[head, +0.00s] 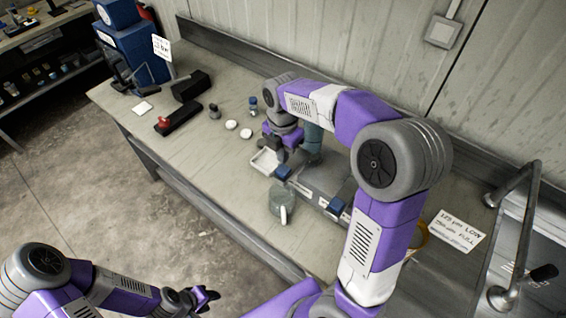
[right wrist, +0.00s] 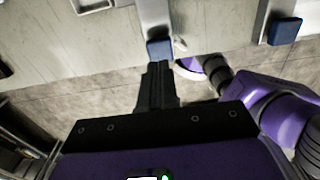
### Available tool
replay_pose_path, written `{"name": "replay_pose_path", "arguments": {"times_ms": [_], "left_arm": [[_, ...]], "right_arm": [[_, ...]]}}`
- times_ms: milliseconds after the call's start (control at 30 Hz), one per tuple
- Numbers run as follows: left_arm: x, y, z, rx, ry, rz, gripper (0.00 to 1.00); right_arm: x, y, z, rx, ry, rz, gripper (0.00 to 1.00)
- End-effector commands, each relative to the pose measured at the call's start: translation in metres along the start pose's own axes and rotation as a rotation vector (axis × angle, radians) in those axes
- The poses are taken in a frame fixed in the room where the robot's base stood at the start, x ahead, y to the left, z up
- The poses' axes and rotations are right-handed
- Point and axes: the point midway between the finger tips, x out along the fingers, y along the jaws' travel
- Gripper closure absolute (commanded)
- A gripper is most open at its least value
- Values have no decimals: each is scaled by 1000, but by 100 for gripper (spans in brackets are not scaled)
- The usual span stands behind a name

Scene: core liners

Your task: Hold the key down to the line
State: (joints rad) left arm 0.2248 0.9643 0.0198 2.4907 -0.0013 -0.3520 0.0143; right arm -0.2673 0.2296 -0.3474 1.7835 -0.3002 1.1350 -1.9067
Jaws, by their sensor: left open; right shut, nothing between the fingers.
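A grey machine (head: 322,178) on the bench has two blue keys at its front, a left key (head: 283,172) and a right key (head: 336,206). My right gripper (head: 281,154) is shut and empty, just above the left key. In the right wrist view the closed fingertips (right wrist: 158,66) reach the near edge of the left key (right wrist: 160,48); I cannot tell whether they touch it. The right key (right wrist: 285,31) stands apart to the right. I cannot make out a line. My left gripper (head: 204,297) is open and empty, low in front of the bench.
A grey-green jug (head: 279,203) with a white handle stands before the machine. A white tray (head: 264,163) lies left of it. Small white discs, dark blocks and a blue box (head: 135,52) stand further left. A sign (head: 458,230) lies right.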

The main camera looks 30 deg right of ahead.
Motion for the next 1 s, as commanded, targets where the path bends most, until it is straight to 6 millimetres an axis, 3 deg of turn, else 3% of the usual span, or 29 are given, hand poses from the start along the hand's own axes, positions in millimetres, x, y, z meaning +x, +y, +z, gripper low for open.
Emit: {"name": "replay_pose_path", "arguments": {"times_ms": [100,233,733,1000], "left_arm": [[1,0,0,0,0,0,57],[1,0,0,0,0,0,57],[2,-1,0,0,0,0,57],[16,-6,-1,0,0,0,57]], "right_arm": [[20,-1,0,0,1,-4,100],[34,0,0,-1,0,-1,100],[42,0,0,0,-1,1,100],[66,0,0,0,1,-2,100]]}}
